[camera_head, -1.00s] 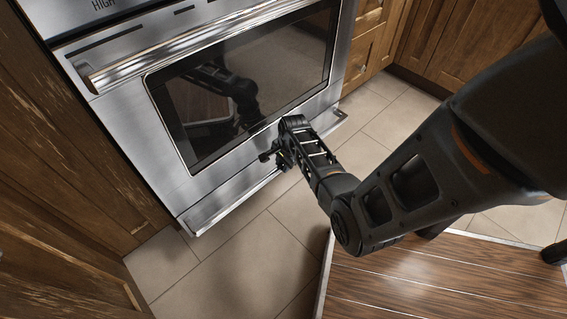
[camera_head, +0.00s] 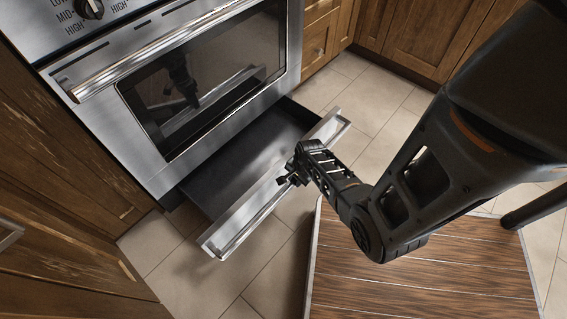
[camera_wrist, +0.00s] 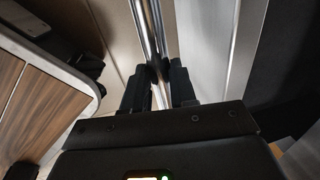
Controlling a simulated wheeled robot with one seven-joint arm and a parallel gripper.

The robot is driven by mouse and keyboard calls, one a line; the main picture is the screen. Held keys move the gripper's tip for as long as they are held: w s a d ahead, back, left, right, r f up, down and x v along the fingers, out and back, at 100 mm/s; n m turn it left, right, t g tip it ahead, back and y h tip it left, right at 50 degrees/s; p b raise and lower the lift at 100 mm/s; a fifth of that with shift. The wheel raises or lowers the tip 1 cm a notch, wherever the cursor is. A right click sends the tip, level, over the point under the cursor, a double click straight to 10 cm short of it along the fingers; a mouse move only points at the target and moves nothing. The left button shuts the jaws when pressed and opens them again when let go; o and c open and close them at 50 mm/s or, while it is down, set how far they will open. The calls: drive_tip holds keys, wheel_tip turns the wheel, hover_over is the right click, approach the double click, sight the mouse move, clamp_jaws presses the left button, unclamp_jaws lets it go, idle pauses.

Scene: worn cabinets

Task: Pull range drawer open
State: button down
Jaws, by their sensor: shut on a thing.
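The range drawer (camera_head: 246,190) is below the oven and stands pulled out, with its dark, empty inside showing. Its steel front (camera_head: 240,222) is well clear of the range. My gripper (camera_head: 286,178) is at the drawer front, near its middle. In the wrist view my gripper (camera_wrist: 162,85) has its two black fingers closed around a shiny steel bar, the drawer's handle edge (camera_wrist: 149,25). The drawer's pale front panel (camera_wrist: 240,50) runs beside the bar, with the dark inside to its right.
The oven door (camera_head: 200,85) above is shut, with a long handle (camera_head: 150,45) across its top. Worn wooden cabinets (camera_head: 60,150) flank the range. The tiled floor (camera_head: 372,98) is clear beside the drawer. My wood-topped base is close in front.

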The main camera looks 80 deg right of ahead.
drive_tip(key=s+a+p, duration=0.3)
drive_tip(key=s+a, duration=0.2)
drive_tip(key=s, duration=0.4)
drive_tip(key=shift+s+a, duration=0.15)
drive_tip(key=shift+a, duration=0.25)
drive_tip(key=c, duration=0.9)
unclamp_jaws()
drive_tip(key=r+p, duration=0.1)
drive_tip(key=r, duration=0.1)
drive_tip(key=r+p, duration=0.1)
drive_tip(key=r, duration=0.2)
drive_tip(key=s+r+p, duration=0.1)
drive_tip(key=r+p, duration=0.1)
drive_tip(key=shift+s+a+r, duration=0.1)
drive_tip(key=shift+a+r, duration=0.2)
drive_tip(key=shift+a, duration=0.1)
